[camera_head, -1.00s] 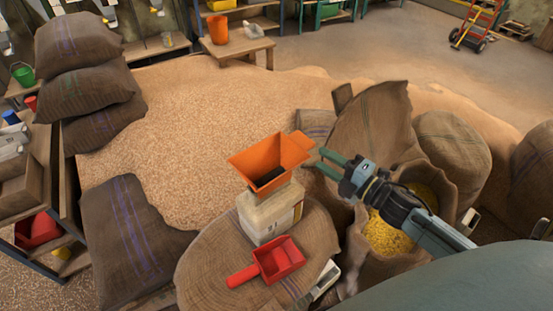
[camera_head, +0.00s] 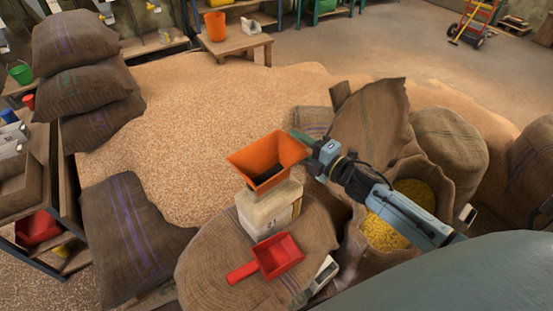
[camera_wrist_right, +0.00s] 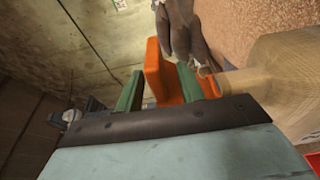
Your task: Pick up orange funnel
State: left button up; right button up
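The orange funnel (camera_head: 266,157) sits on top of a cream jug (camera_head: 268,207), its wide mouth facing up. My right gripper (camera_head: 302,138) is at the funnel's right rim, where it covers the tab on that side. In the right wrist view the green fingers (camera_wrist_right: 158,90) stand apart with part of the orange funnel (camera_wrist_right: 156,70) between them. The gripper looks open; whether a finger touches the funnel is hard to tell. My left gripper is not in view.
A red scoop (camera_head: 276,257) lies in front of the jug on a full burlap sack (camera_head: 215,258). An open sack of yellow grain (camera_head: 390,230) stands right, under my right arm. A grain heap (camera_head: 200,120) spreads behind. An orange bucket (camera_head: 215,27) stands on a far bench.

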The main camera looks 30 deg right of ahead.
grip_shut()
jog(key=shift+r, duration=0.1)
